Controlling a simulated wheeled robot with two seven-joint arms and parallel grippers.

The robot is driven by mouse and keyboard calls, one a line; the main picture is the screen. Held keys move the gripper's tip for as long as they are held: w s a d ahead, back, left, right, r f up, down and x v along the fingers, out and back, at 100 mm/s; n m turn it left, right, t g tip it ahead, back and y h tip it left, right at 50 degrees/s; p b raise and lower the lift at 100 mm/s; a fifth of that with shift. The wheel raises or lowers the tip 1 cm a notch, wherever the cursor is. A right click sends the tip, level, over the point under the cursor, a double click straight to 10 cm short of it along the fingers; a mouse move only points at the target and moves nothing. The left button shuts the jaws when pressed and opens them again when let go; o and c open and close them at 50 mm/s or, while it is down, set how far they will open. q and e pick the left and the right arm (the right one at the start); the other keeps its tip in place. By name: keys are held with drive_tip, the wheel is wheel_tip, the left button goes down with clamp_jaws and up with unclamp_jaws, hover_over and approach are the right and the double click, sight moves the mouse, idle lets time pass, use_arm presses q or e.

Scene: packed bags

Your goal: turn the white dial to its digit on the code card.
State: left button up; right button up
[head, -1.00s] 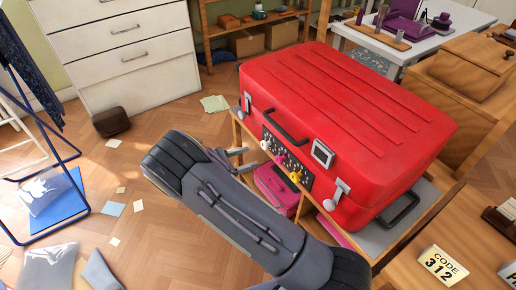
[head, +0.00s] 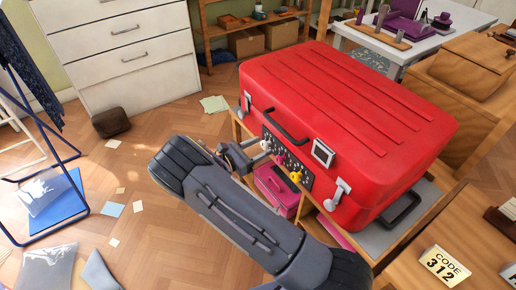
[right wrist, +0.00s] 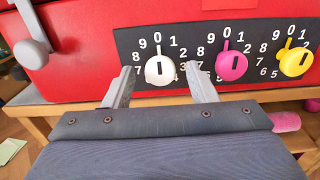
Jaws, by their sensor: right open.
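The red suitcase (head: 345,125) carries a black panel with a white dial (right wrist: 160,70), a pink dial (right wrist: 231,67) and a yellow dial (right wrist: 295,63) in a row. The white dial's pointer tab points up at 0; the pink and yellow tabs also point up near 0. My right gripper (right wrist: 160,78) is open, one finger on each side of the white dial and apart from it. In the head view the right gripper (head: 250,154) is close in front of the panel. The code card (head: 444,266) reads CODE 312. My left gripper is not in view.
The suitcase lies on a wooden shelf unit with a pink case (head: 277,190) below. A silver latch (right wrist: 33,45) is left of the panel. A white table (head: 405,45) stands behind. The floor at left has scattered papers and a dark bag (head: 111,122).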

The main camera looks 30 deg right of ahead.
drive_tip(key=shift+c, duration=0.2)
drive_tip(key=c, duration=0.9)
drive_tip(key=shift+m, duration=0.3)
